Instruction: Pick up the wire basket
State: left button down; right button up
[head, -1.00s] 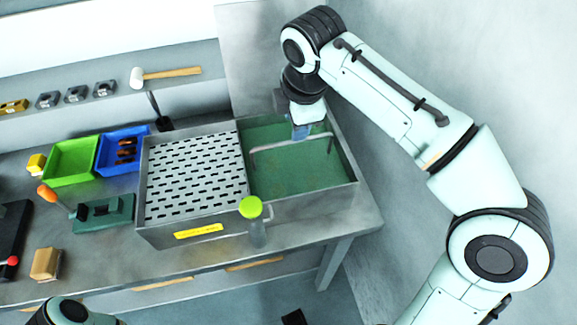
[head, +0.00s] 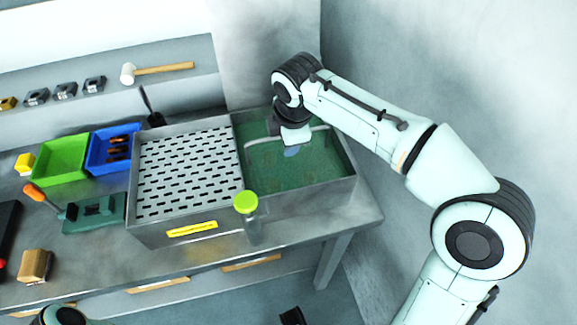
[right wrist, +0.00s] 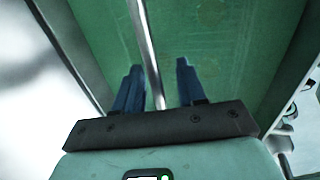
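The wire basket shows mainly as its pale metal handle (head: 262,141), a thin bar arching over the green right-hand compartment of the metal tank (head: 347,188). The basket's body cannot be made out. My right gripper (head: 291,151) is down at the handle, inside the outline of that compartment. In the right wrist view, the open right gripper (right wrist: 158,80) has its blue fingers on either side of the bar (right wrist: 146,40). The bar is nearer the left finger, with gaps on both sides. My left gripper is out of view; only part of its arm shows at the bottom left.
A slotted tray (head: 190,172) fills the tank's left half. Green (head: 62,160) and blue (head: 113,149) bins stand to the left. A wall rises close behind and right of the tank.

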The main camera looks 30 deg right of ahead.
jog(key=c, duration=0.7)
grip_shut()
jog(key=shift+r, duration=0.15)
dwell(0.4)
